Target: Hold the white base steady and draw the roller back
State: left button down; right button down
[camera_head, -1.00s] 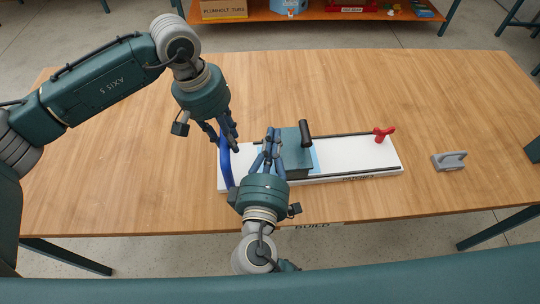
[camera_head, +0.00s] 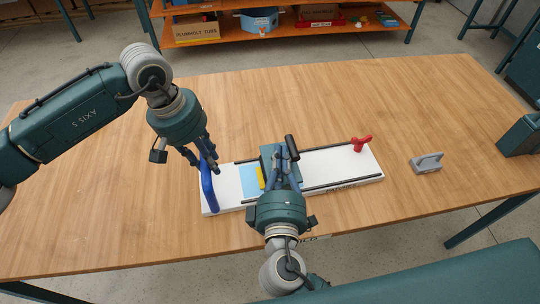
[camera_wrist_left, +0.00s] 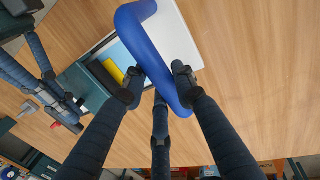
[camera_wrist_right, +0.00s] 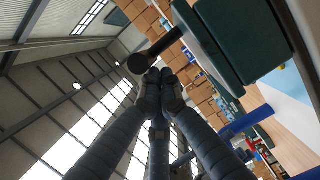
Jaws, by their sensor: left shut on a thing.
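The white base (camera_head: 340,163) lies on the table with two dark rails along it. My left gripper (camera_head: 205,163) is shut on the blue handle (camera_head: 208,190) at its left end; the handle also shows between the fingers in the left wrist view (camera_wrist_left: 150,45). The teal roller carriage (camera_head: 267,156) with a black handle (camera_head: 292,147) sits near mid-base. My right gripper (camera_head: 284,160) is at the carriage, its fingers drawn together close to the black handle (camera_wrist_right: 146,57) in the right wrist view; contact is unclear. A light blue sheet (camera_head: 248,182) and a yellow piece (camera_head: 261,178) show left of the carriage.
A red clamp (camera_head: 361,143) stands at the base's right end. A grey handled tool (camera_head: 427,163) lies farther right on the wooden table (camera_head: 330,95). A shelf with boxes (camera_head: 290,30) stands behind. The table behind the base is clear.

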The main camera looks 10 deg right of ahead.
pick_arm(q)
jog(key=shift+a, duration=0.25)
pick_arm(e)
jog(key=d, duration=1.3)
jog(key=shift+w, duration=0.3)
jog(key=shift+a, duration=0.1)
pick_arm(q)
jog(key=shift+d, duration=0.2)
pick_arm(e)
jog(key=s+a+r, duration=0.1)
jog(key=s+a, duration=0.5)
jog(key=s, duration=0.4)
jog(key=shift+a+r, duration=0.15)
jog(key=shift+a, duration=0.05)
